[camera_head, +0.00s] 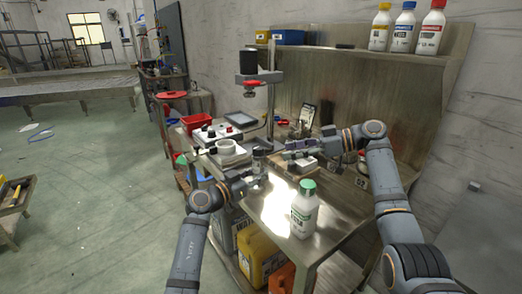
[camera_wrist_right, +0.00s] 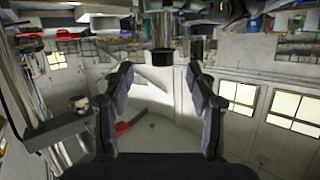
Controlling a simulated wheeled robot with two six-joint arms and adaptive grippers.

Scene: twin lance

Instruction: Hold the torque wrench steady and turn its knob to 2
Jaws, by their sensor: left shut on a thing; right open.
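A small grey upright part, seemingly the torque wrench (camera_head: 262,148), stands at the bench's middle in the head view. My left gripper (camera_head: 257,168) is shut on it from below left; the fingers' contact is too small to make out. My right gripper (camera_head: 288,147) is open just right of it, pointing left. In the right wrist view the open fingers (camera_wrist_right: 163,85) stand either side of a dark-ended upright part, seemingly the wrench's knob end (camera_wrist_right: 163,77), not visibly touching it. The knob's scale cannot be read.
A green-capped white bottle (camera_head: 304,210) stands at the bench's front. A stand with a black cylinder (camera_head: 262,63) rises behind the grippers. A white box with knobs (camera_head: 215,134) and a red bin (camera_head: 194,122) are to the left. Bottles (camera_head: 404,28) line the shelf.

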